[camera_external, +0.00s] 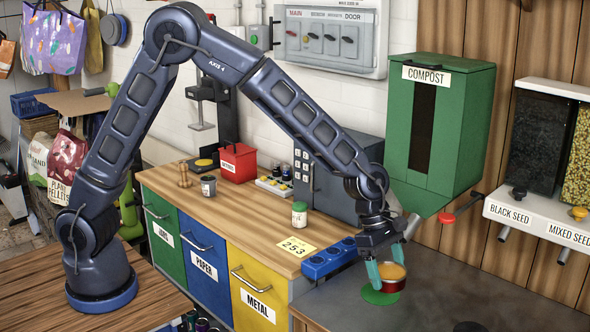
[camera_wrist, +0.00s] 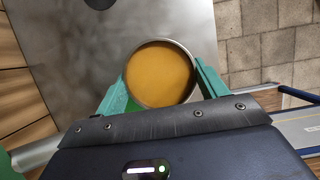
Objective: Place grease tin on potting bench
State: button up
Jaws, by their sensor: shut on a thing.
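The grease tin (camera_external: 391,283) is a round red tin with an open top and amber-orange contents. It also shows from above in the wrist view (camera_wrist: 160,74). My gripper (camera_external: 387,268) is shut on the tin, with one teal finger on each side. The tin is upright, low over the grey metal bench top (camera_external: 440,290), close to a green disc (camera_external: 374,298). I cannot tell whether the tin touches the surface. No label marks this grey top as the potting bench.
A blue block with holes (camera_external: 328,258) stands left of my gripper. A green compost bin (camera_external: 436,130) and seed dispensers (camera_external: 530,215) hang at the back right. A wooden counter (camera_external: 240,215) holds a jar (camera_external: 299,215) and other items. The right of the grey top is mostly clear.

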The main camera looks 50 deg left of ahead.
aim_at(386, 321)
notch_tip(386, 321, down, 11)
jog(key=shift+r, duration=0.15)
dwell(0.4)
jog(key=o, duration=1.2)
jog(key=shift+c, duration=0.2)
